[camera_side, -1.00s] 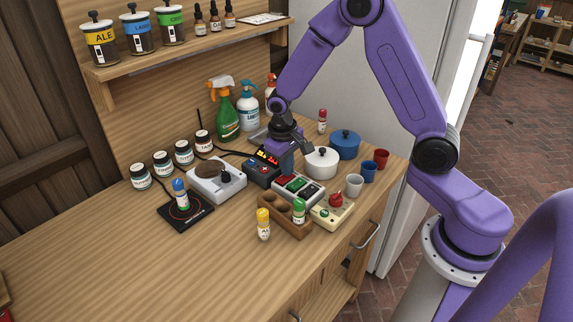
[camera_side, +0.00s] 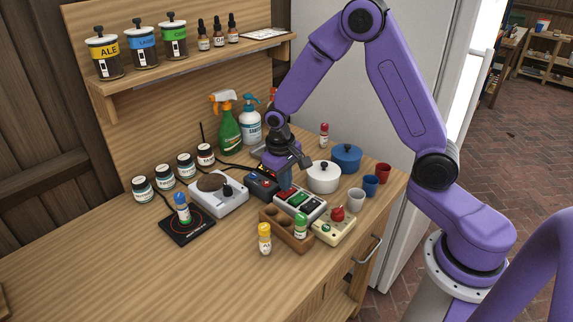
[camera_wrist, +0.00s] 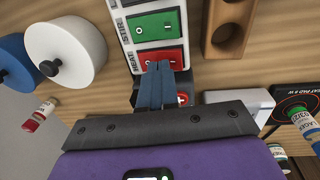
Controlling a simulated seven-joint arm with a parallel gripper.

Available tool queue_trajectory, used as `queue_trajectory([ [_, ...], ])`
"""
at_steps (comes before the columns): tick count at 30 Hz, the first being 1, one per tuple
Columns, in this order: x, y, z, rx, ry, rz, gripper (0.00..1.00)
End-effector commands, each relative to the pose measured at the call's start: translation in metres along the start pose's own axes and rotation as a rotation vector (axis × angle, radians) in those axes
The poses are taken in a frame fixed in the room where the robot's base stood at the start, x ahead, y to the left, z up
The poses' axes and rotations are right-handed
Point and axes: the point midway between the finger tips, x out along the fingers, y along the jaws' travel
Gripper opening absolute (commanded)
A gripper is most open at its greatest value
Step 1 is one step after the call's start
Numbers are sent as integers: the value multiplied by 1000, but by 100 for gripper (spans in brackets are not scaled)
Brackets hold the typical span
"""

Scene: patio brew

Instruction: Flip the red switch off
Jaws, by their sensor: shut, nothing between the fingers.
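A white switch box (camera_side: 314,214) stands on the bench in the side view. In the wrist view it carries a red rocker switch (camera_wrist: 174,57) beside the label HEAT and a green rocker switch (camera_wrist: 155,25) beside the label STIR. My gripper (camera_wrist: 163,64) is shut and empty. Its fingertips overlap the edge of the red switch in the wrist view and hide part of it. In the side view my gripper (camera_side: 286,189) points down at the box's far left end. I cannot tell whether the tips touch the switch, nor which way it is tipped.
A white pot (camera_side: 323,178) stands behind the box to the right. The bench's front left is clear.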

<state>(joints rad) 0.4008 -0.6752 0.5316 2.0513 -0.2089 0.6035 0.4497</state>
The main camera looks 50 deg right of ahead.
Motion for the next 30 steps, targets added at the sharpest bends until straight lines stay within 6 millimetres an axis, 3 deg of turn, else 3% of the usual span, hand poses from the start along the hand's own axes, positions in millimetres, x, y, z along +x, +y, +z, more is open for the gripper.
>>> queue_trajectory([
  [5, -22, 5, -1, 2, 6, -2, 0],
  [18, -105, 26, -1, 2, 6, -2, 0],
  [24, -127, 31, 0, 0, 2, -1, 0],
  [30, -133, 33, 0, -1, 1, -1, 0],
])
